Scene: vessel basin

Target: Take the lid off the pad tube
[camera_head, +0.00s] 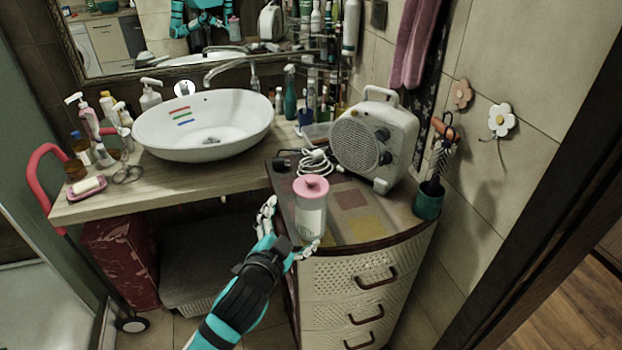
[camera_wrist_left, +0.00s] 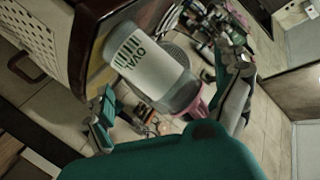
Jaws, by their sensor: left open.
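The pad tube (camera_head: 312,218) stands upright on the front part of the drawer cabinet top, a clear tube with a white label. Its pink lid (camera_head: 311,187) sits on top. In the left wrist view the tube (camera_wrist_left: 150,72) appears tilted, with the pink lid (camera_wrist_left: 202,102) on its end towards the gripper. My left gripper (camera_head: 290,226) is open and empty at the cabinet's front left edge, its fingers spread just beside the tube. In the left wrist view the gripper's fingers (camera_wrist_left: 170,92) lie on either side of the lid, apparently apart from it. My right gripper is not seen.
A white fan heater (camera_head: 373,142) with a coiled white cable (camera_head: 316,161) stands behind the tube. A green cup (camera_head: 428,200) is at the cabinet's right edge. The washbasin (camera_head: 205,125) and several bottles are to the left. The cabinet top (camera_head: 357,228) right of the tube is clear.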

